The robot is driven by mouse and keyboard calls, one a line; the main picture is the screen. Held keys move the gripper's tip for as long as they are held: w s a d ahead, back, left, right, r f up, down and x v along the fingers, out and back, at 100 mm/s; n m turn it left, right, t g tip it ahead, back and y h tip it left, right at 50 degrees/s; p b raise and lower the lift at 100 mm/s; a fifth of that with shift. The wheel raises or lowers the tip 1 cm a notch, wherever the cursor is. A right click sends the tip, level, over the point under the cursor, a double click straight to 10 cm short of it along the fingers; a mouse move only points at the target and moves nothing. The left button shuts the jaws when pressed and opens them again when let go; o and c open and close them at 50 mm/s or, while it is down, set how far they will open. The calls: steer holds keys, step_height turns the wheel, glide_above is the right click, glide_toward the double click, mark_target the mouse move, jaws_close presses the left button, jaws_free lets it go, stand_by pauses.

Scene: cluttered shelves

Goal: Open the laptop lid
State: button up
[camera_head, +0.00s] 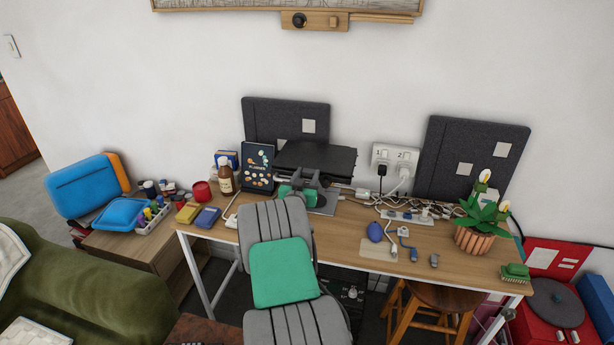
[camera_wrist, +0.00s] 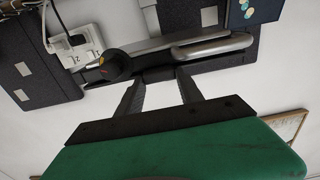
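The dark laptop (camera_head: 318,157) sits toward the back of the wooden desk, left of its middle, in the head view. Its top looks like a flat dark slab; my arm covers part of its front. My gripper (camera_head: 311,180) is at the laptop's front edge. In the wrist view my gripper (camera_wrist: 160,76) has its two dark fingers apart, with the tips close to a dark edge. I cannot tell whether the tips touch that edge. No held object shows between the fingers.
Dark panels (camera_head: 470,155) lean on the wall.

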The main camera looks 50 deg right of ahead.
jaws_close()
stand_by(0.4)
